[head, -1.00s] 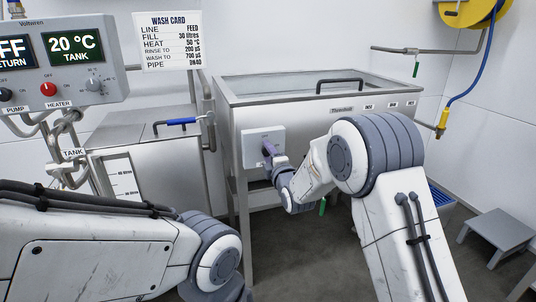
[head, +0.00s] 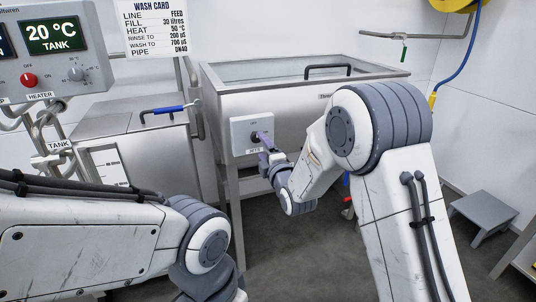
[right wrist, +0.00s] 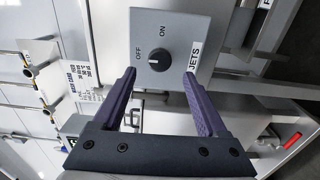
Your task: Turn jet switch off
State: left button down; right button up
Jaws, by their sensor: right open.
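The jet switch is a grey box (head: 239,130) on the front of the steel tank (head: 226,105), labelled JETS. Its round black knob (right wrist: 160,59) shows in the right wrist view, with OFF printed at its upper left and ON above it. The knob's pale mark is on its left side, closer to OFF than to ON. My right gripper (right wrist: 160,76) is open and empty, its purple fingers below the knob and spread wider than it. In the head view the right gripper (head: 264,139) is close in front of the box. My left gripper is out of view.
A control panel (head: 56,75) with a red heater knob and a TANK display is at the left. A smaller steel tank (head: 130,124) with a blue handle stands beside the jets tank. A grey step stool (head: 483,210) stands on the floor at right.

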jog(key=v, duration=0.5)
